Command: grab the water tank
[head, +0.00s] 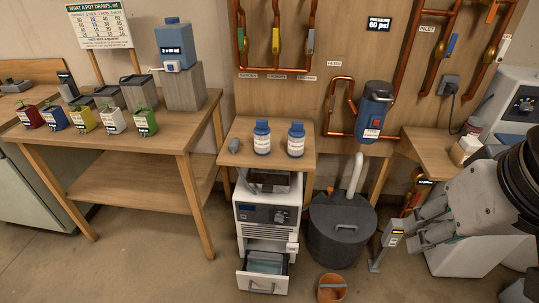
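A blue tank (174,42) with a dark label and a small white tap stands upright on a grey block at the right end of the left bench. A white machine (265,216) stands on the floor under the small middle table, and its bottom drawer (263,283) is pulled out with a grey-blue container (266,262) in it. No readable label says which of these is the water tank. My gripper (409,229) is at the right, well apart from both. Its fingers look spread, with nothing held between them.
Two blue-and-white bottles (262,138) stand on the middle table. A dark round tub (341,230) with a white pipe is right of the machine. An orange bucket (332,288) is on the floor. Small coloured plant pots (82,119) line the left bench. The left front floor is clear.

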